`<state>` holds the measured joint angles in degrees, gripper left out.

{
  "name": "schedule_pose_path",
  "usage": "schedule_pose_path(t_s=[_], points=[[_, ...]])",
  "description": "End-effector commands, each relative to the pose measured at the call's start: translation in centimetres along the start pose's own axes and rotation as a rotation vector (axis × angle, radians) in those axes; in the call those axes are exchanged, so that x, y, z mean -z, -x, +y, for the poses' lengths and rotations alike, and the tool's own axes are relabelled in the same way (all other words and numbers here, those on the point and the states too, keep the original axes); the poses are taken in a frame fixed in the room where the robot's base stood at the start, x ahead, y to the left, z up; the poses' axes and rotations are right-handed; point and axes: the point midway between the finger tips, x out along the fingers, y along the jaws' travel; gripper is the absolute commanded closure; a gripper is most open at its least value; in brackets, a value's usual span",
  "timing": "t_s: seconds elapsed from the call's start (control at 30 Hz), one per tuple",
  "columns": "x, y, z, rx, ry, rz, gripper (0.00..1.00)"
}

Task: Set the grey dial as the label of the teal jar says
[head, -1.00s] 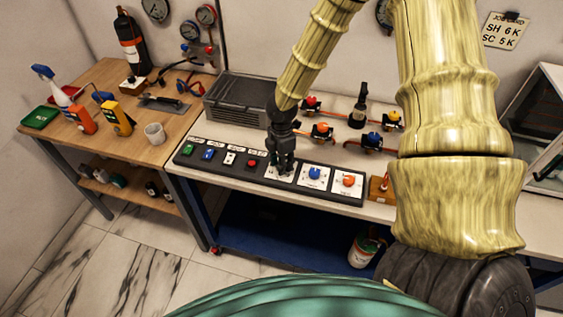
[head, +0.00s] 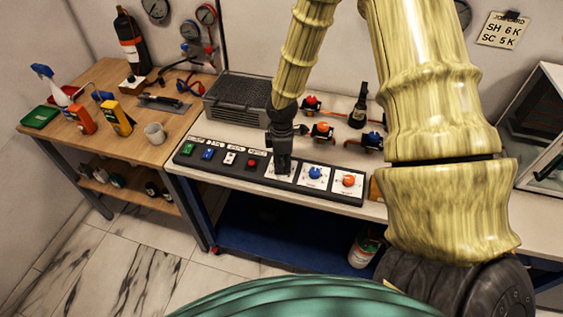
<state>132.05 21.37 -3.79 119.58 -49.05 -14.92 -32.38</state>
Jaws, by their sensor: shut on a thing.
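My gripper (head: 282,168) points down over the control panel (head: 262,183) and is shut on the grey dial, at the white plate left of the blue dial. The gripper hides the dial itself, so its setting cannot be read. The blue dial (head: 315,172) and the orange dial (head: 348,180) sit on white plates to the right. I cannot make out a teal jar or its label in this view.
Left of my gripper the panel carries green, blue, white and red switches (head: 252,163). Behind it stand a dark ribbed box (head: 238,98) and several valves with coloured handles (head: 322,129). A wooden table (head: 120,125) with tools stands left. A job card (head: 503,29) hangs on the wall.

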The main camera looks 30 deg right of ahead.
Motion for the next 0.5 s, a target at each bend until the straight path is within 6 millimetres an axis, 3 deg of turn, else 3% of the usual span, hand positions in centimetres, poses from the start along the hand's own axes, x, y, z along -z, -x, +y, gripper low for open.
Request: schedule_pose_path(t_s=[0.5], points=[[-0.04,0.08,0.12,-0.003,-0.492,-0.001,0.94]])
